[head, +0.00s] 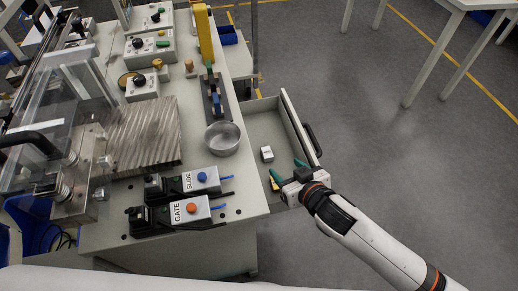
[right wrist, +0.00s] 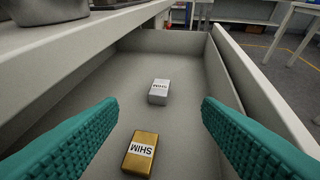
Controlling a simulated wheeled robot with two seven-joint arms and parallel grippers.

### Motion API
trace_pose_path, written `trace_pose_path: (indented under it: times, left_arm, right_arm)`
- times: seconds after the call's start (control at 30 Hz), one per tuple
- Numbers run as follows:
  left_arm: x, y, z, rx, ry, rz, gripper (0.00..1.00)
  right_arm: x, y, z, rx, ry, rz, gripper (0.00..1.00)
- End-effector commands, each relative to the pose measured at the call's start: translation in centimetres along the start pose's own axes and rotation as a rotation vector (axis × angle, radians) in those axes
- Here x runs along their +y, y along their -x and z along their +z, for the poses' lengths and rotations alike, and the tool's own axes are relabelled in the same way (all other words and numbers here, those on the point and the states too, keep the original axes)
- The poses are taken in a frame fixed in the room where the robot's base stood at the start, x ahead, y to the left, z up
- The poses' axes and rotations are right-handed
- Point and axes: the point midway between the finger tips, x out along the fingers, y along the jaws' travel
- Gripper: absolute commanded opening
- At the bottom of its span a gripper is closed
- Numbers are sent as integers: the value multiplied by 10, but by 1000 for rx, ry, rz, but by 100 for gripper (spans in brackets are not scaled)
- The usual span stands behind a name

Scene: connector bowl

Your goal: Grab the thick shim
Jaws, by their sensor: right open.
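Two small blocks, both labelled SHIM, lie on the floor of the open drawer (head: 257,122). One is silver-grey (right wrist: 159,92) and lies farther in; it also shows in the head view (head: 267,153). The other is gold (right wrist: 140,151) and lies nearer to my wrist; in the head view it shows partly beside the fingers (head: 274,185). I cannot tell for sure which is the thick one. My right gripper (right wrist: 159,106) is open and empty, its teal ribbed fingers spread wide over the drawer, with the gold shim low between them. My left gripper is not in view.
The drawer walls (right wrist: 250,80) stand close on both sides. The workbench (head: 240,200) is left of the drawer, with a metal bowl (head: 222,138), SLIDE (head: 202,180) and GATE (head: 190,211) boxes near its edge. Open floor lies to the right.

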Motion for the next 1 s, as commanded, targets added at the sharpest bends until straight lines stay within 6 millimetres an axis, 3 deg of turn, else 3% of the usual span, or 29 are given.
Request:
trace_pose_path:
  times: [0.17,0.4,0.63,0.9,1.0]
  left_arm:
    - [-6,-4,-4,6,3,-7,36]
    - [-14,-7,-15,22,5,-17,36]
    - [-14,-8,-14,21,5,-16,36]
    - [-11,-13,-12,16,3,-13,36]
    - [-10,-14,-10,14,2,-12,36]
  right_arm:
    - [0,-15,-8,29,1,-13,59]
    - [0,-56,-9,29,2,-13,59]
    - [-1,-73,-8,28,2,-12,59]
    - [-2,-112,-7,29,2,-13,59]
    - [-2,-118,-8,29,2,-11,59]
